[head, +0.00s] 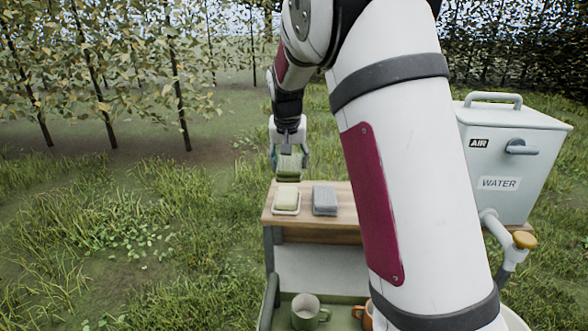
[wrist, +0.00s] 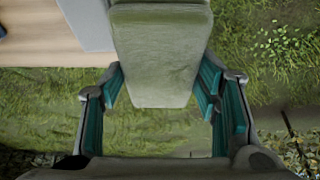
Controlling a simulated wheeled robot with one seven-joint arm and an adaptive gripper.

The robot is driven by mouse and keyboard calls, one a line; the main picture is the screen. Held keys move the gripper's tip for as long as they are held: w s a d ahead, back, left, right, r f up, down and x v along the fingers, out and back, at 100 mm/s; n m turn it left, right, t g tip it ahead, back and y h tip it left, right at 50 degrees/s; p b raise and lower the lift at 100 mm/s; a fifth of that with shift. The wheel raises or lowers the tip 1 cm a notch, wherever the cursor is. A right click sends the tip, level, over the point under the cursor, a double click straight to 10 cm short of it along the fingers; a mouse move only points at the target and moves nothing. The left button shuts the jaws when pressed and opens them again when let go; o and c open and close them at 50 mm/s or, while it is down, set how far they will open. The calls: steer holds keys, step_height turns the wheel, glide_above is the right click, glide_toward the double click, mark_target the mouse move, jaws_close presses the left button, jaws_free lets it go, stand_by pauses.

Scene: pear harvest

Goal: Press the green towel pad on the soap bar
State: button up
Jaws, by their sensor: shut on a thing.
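My gripper (head: 288,158) is shut on the green towel pad (head: 288,170), which hangs below it. In the wrist view the pad (wrist: 155,60) fills the upper middle between the two teal fingers of the gripper (wrist: 160,90). The pale yellow soap bar (head: 287,197) lies in a white dish (head: 286,211) at the left end of the wooden shelf. In the head view the pad appears just above and behind the soap, apart from it. The soap is not visible in the wrist view.
A grey folded cloth (head: 325,200) lies right of the soap on the wooden shelf (head: 345,212). Below stand a green mug (head: 306,312) and an orange mug (head: 363,313). A white water tank (head: 510,160) with a tap stands at the right. Grass lies open to the left.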

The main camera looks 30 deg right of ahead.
steer(key=shift+w+a, duration=0.2)
steer(key=shift+w, duration=0.15)
steer(key=shift+a+f, duration=0.1)
steer(key=shift+f, duration=2.9)
steer(key=shift+f+b, duration=0.35)
steer(key=shift+f, duration=0.25)
steer(key=shift+r, duration=0.1)
steer(key=shift+r+p, duration=0.35)
steer(key=shift+r, duration=3.15)
steer(key=shift+a, duration=0.1)
